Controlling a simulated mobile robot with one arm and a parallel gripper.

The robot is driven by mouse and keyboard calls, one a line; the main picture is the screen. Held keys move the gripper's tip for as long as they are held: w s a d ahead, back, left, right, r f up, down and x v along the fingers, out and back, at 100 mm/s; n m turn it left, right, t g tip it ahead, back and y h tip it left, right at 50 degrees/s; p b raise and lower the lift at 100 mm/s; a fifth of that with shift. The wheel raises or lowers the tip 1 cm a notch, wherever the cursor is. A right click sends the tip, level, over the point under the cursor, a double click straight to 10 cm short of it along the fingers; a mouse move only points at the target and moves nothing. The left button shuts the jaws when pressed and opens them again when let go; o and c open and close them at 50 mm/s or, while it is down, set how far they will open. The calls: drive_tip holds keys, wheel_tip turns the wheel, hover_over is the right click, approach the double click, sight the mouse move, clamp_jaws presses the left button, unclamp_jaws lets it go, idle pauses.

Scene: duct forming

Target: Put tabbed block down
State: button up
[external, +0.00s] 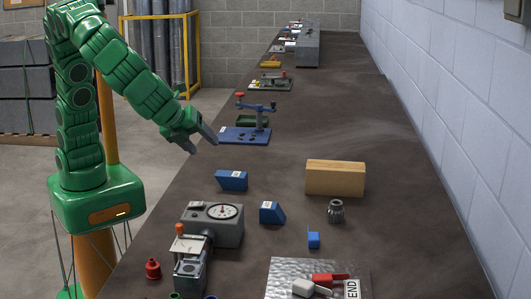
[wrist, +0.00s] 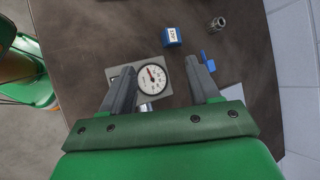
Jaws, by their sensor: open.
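A small blue block with a thin upright tab (external: 314,240) stands on the dark bench, right of the grey gauge unit. It fits the name tabbed block; in the wrist view this blue piece (wrist: 208,59) shows just beyond the right finger, partly hidden by it. My gripper (external: 201,143) is open and empty, raised above the left side of the bench, apart from the blocks. In the wrist view my gripper's fingers (wrist: 160,64) are spread wide, with the gauge showing between them and nothing held.
A labelled blue wedge block (external: 272,212), another blue block (external: 232,180), a wooden block (external: 335,178) and a metal cylinder (external: 336,211) stand nearby. The bench's right middle is clear.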

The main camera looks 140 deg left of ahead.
drive_tip(key=s+d+n+h, duration=0.2)
drive_tip(key=s+d, duration=0.4)
drive_tip(key=s, duration=0.4)
drive_tip(key=s+d+f+n+h, duration=0.1)
drive_tip(key=s+d+n+h, duration=0.2)
drive_tip(key=s+d, duration=0.3)
drive_tip(key=s+d+f+n+g+h, duration=0.1)
drive_tip(key=s+d+n+h, duration=0.2)
drive_tip(key=s+d, duration=0.4)
drive_tip(key=s, duration=0.9)
drive_tip(key=shift+s+f+n, duration=0.15)
drive_tip(key=shift+s+n, duration=0.05)
drive_tip(key=shift+n, duration=0.1)
